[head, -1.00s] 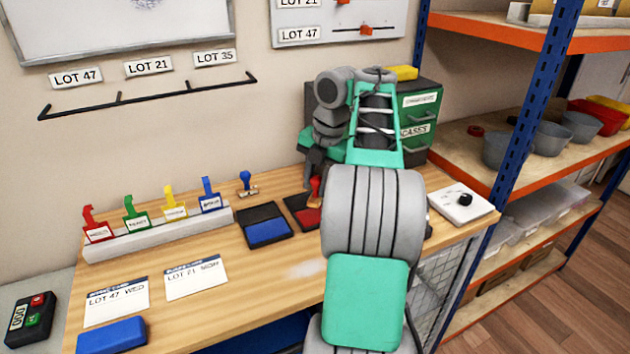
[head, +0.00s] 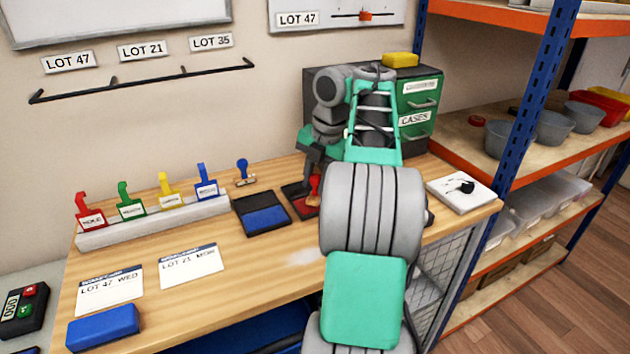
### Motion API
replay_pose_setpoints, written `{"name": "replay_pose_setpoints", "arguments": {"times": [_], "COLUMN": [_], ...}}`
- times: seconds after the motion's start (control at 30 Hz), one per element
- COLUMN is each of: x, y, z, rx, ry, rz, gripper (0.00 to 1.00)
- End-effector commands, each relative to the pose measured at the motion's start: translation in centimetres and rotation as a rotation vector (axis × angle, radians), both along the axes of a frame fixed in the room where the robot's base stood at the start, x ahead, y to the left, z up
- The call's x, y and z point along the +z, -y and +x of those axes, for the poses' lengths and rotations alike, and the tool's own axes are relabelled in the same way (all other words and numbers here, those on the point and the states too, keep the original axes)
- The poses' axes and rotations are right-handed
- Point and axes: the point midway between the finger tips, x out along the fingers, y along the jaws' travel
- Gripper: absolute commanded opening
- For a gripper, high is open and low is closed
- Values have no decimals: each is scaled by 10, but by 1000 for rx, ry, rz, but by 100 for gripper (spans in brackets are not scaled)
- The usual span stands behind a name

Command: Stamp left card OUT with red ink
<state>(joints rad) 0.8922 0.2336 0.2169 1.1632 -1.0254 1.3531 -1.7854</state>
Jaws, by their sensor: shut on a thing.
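My gripper (head: 312,172) is shut on the red-handled stamp (head: 314,190). The stamp is upright at the red ink pad (head: 300,207), which my arm partly hides; I cannot tell whether the stamp touches the ink. The left card (head: 110,291), marked LOT 47 WED, lies flat at the front left of the bench. The other card (head: 192,265), marked LOT 21 MON, lies to its right. No stamp mark is clear on either card.
A blue ink pad (head: 264,216) lies left of the red one, with a blue-handled stamp (head: 243,171) behind it. A rail (head: 160,226) holds several coloured tags. A blue block (head: 103,327) lies in front of the left card.

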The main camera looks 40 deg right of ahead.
Motion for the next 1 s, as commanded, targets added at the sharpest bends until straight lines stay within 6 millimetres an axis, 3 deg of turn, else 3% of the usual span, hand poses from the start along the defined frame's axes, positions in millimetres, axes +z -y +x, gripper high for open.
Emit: {"name": "replay_pose_setpoints", "arguments": {"times": [1.0], "x": [-10], "y": [0], "z": [0], "rx": [0], "ry": [0], "rz": [1], "gripper": [1]}}
